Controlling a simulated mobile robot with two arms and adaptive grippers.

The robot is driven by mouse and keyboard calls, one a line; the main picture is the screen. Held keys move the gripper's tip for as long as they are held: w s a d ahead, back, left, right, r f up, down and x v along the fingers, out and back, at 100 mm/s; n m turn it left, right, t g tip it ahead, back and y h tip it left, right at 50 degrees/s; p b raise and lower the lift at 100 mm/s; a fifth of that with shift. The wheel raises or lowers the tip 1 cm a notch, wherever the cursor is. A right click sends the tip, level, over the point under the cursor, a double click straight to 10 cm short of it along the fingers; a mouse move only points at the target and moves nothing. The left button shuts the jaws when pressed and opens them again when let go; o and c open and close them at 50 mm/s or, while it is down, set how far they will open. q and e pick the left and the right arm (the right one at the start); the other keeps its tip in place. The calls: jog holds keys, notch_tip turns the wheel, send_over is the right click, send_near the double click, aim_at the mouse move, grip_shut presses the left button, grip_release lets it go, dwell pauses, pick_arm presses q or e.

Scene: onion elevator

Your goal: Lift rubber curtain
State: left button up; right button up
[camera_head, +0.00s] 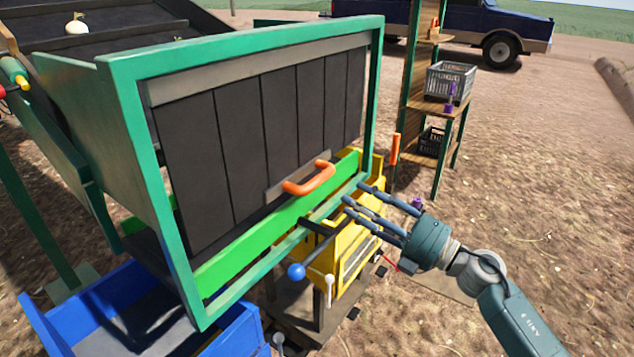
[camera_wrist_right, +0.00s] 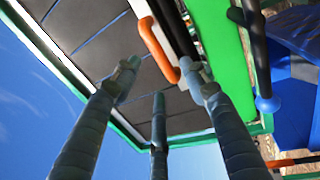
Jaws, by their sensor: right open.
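The rubber curtain (camera_head: 265,125) is a row of black strips hanging in the green frame (camera_head: 130,95) in the head view. An orange handle (camera_head: 310,180) sits on a grey bar at its lower edge. My right gripper (camera_head: 355,205) is open and empty, just to the right of the handle and apart from it. In the right wrist view the curtain (camera_wrist_right: 95,40) and the orange handle (camera_wrist_right: 158,50) show beyond my spread fingers (camera_wrist_right: 160,85). My left gripper is not in view.
A bright green bar (camera_head: 245,245) lies below the curtain, with a yellow machine (camera_head: 350,250) and a blue-knobbed lever (camera_head: 297,271) under it. A blue bin (camera_head: 75,310) stands at lower left. A shelf (camera_head: 440,105) with crates stands at the back right. Open ground lies right.

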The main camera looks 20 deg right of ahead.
aim_at(322, 180)
jog(key=p+x, duration=0.1)
jog(key=x, duration=0.2)
jog(key=p+x, duration=0.1)
jog(key=x, duration=0.2)
jog(key=p+x, duration=0.1)
jog(key=x, duration=0.2)
jog(key=shift+a+r, duration=0.15)
jog(key=shift+r, duration=0.2)
jog(key=shift+w+a, duration=0.35)
jog(key=shift+w, duration=0.1)
jog(key=shift+w+a, duration=0.1)
jog(key=shift+c, duration=0.2)
jog(key=c, duration=0.9)
grip_shut()
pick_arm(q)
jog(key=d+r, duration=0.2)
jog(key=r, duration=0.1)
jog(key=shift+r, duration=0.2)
